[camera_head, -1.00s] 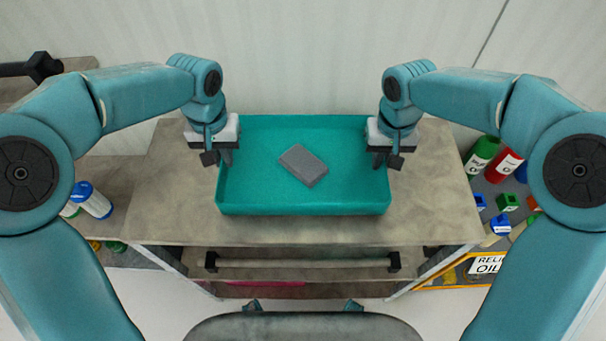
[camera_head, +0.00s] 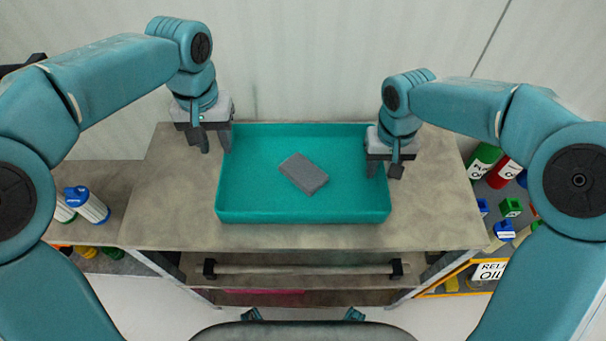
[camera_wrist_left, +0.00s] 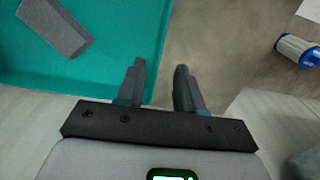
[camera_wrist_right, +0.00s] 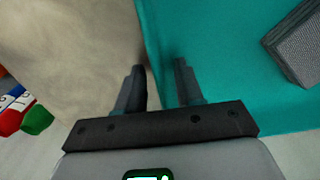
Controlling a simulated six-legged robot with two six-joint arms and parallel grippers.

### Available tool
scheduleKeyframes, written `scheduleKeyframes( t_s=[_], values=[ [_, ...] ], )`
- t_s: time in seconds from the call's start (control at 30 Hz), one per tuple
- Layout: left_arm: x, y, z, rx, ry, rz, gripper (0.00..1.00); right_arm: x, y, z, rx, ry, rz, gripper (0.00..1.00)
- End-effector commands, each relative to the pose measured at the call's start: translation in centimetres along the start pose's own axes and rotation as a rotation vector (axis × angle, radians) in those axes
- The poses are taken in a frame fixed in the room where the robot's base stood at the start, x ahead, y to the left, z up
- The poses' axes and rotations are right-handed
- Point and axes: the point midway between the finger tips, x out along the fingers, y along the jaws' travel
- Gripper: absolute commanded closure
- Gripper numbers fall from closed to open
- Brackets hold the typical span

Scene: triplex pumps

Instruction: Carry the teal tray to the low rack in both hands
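The teal tray (camera_head: 300,208) sits level on the stone-topped bench and holds a grey block (camera_head: 303,173). My left gripper (camera_head: 215,142) is open and empty above the tray's left rim. In the left wrist view its fingers (camera_wrist_left: 160,88) are apart, one over the tray's inside and one over the bench top. My right gripper (camera_head: 385,168) is at the tray's right rim. In the right wrist view its fingers (camera_wrist_right: 158,88) are apart, one on each side of the rim's line. I cannot tell whether they touch the wall.
The bench top (camera_head: 170,205) is bare left, right and in front of the tray. A rail (camera_head: 300,269) runs along the bench front. Blue-and-white cylinders (camera_head: 88,205) stand on a lower surface at left. Bottles (camera_head: 483,160) and small coloured blocks stand at right. A wall rises behind.

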Motion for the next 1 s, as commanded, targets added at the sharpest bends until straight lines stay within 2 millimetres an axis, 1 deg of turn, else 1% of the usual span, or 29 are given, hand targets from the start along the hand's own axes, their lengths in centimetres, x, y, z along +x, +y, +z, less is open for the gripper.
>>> scheduleKeyframes(
  t_s=[0.03,0.1,0.2,0.37,0.47,0.7,0.8,0.9,1.0],
  values=[
    [-1.1,0.0,-0.1,0.0,0.005,0.001,0.63,0.0,0.0,0.0,0.0,0.0,0.0,0.63],
    [-2.4,0.0,-0.1,0.0,0.003,0.0,0.63,0.0,0.0,0.0,0.0,0.0,0.0,0.63],
    [-3.6,0.0,0.0,0.001,0.002,0.0,0.63,0.0,0.0,0.0,0.0,0.0,0.0,0.63],
    [-4.4,0.0,0.0,0.001,0.0,0.0,0.63,-0.5,0.0,-0.1,0.0,0.002,0.0,0.63],
    [-4.5,0.0,0.0,0.001,-0.001,0.0,0.63,-1.9,0.0,-0.1,0.001,0.004,-0.001,0.63],
    [-4.4,0.0,0.0,0.001,-0.001,-0.001,0.63,-7.5,0.0,-0.1,0.001,0.006,-0.002,0.63],
    [-4.4,0.0,0.0,0.001,-0.001,-0.001,0.63,-9.4,-0.1,-0.1,0.0,0.004,-0.002,0.63],
    [-4.4,0.0,0.0,0.001,-0.001,-0.001,0.63,-10.9,0.0,-0.1,0.001,0.003,0.0,0.63],
    [-4.4,0.0,0.0,0.001,-0.001,-0.001,0.63,-11.7,0.0,-0.1,0.0,0.001,0.0,0.63]
  ],
)
